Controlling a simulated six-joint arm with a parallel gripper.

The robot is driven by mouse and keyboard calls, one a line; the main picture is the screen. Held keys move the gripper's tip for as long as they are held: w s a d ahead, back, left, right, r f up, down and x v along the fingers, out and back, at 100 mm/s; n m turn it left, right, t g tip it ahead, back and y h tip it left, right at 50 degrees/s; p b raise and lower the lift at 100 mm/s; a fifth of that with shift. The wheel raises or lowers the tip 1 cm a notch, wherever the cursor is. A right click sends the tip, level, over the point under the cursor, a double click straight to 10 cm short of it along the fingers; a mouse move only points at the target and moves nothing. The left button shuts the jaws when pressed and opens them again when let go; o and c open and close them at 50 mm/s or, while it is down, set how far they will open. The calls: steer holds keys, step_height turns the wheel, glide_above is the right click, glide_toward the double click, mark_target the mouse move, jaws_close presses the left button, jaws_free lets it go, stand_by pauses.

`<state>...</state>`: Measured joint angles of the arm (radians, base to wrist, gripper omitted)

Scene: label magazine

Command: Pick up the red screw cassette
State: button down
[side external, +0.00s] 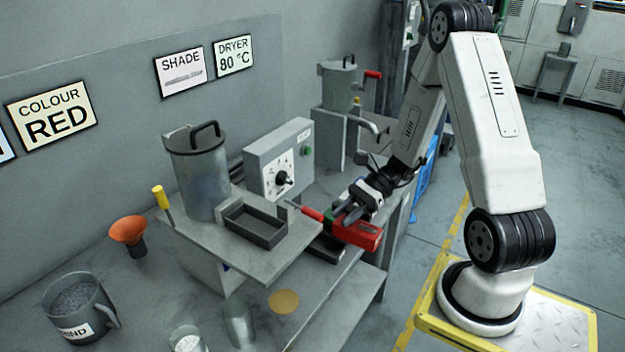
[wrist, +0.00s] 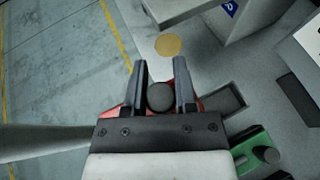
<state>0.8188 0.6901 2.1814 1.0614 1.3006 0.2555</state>
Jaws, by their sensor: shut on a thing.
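The red screw cassette (side external: 358,236) is at the right end of the bench in the side view, with a red stub and thin grey tip (side external: 297,206) pointing left. My gripper (side external: 347,212) is on top of it. In the wrist view, the fingers of my gripper (wrist: 160,85) are on either side of a round grey knob (wrist: 160,97), shut on it. Red parts of the cassette (wrist: 112,111) show beside the fingers; the rest is hidden behind my gripper. I cannot tell whether the cassette is clear of the surface below.
A dark rectangular recess (wrist: 225,100) and a green part with a knob (wrist: 252,150) lie right of my gripper in the wrist view. A dark empty tray (side external: 255,226), a grey dial box (side external: 278,160) and a lidded metal canister (side external: 197,178) stand to the left.

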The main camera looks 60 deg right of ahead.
mark_target(355, 232)
steer(key=shift+s+a+r, duration=0.2)
steer(key=shift+s+r, duration=0.15)
steer(key=shift+s, duration=0.4)
steer(key=shift+s+a+r, duration=0.15)
steer(key=shift+s+r, duration=0.2)
steer(key=shift+s, duration=0.35)
